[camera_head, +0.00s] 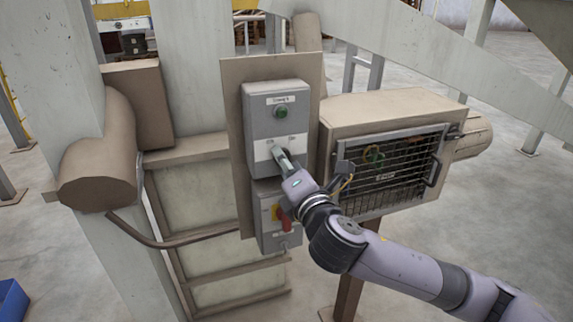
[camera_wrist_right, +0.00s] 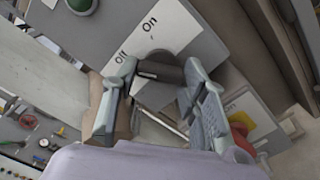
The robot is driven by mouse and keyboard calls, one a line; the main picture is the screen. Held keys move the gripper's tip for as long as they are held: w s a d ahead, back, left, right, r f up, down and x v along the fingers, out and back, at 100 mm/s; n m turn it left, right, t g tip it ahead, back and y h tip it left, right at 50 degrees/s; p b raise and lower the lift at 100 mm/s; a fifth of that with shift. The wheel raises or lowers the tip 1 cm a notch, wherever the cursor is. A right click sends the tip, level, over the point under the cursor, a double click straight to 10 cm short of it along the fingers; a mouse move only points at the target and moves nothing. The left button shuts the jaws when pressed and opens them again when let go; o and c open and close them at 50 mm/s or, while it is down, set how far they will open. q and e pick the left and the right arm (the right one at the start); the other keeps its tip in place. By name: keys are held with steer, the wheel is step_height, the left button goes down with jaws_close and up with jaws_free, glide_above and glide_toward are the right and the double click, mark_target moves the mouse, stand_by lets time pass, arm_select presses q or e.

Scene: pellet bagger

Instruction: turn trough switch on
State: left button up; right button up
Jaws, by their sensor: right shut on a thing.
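The grey trough control box (camera_head: 262,125) is mounted on a beige panel, with a label at its top and a green round button or lamp (camera_head: 281,112) below it. My right gripper (camera_head: 279,156) is at the lower part of this box. In the right wrist view my right gripper (camera_wrist_right: 162,70) has its fingers on both sides of a dark switch knob (camera_wrist_right: 158,71) and is shut on it. The plate (camera_wrist_right: 165,35) around the knob carries the words Off and On. Fingers hide part of the knob, so I cannot tell which word it points to. My left gripper is not in view.
Just below is a second grey box (camera_head: 268,236) with a red handle (camera_head: 285,222) on a yellow plate, close under my right gripper. A beige cabinet with a wire grille (camera_head: 392,172) stands to the right. A blue bin (camera_head: 12,301) is at lower left.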

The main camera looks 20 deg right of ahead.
steer(key=shift+c, duration=0.8)
steer(key=shift+m, duration=0.3)
steer(key=m+p, duration=0.1)
steer(key=m, duration=1)
steer(key=shift+m, duration=0.3)
steer(key=o, duration=1.2)
steer(key=shift+c, duration=0.2)
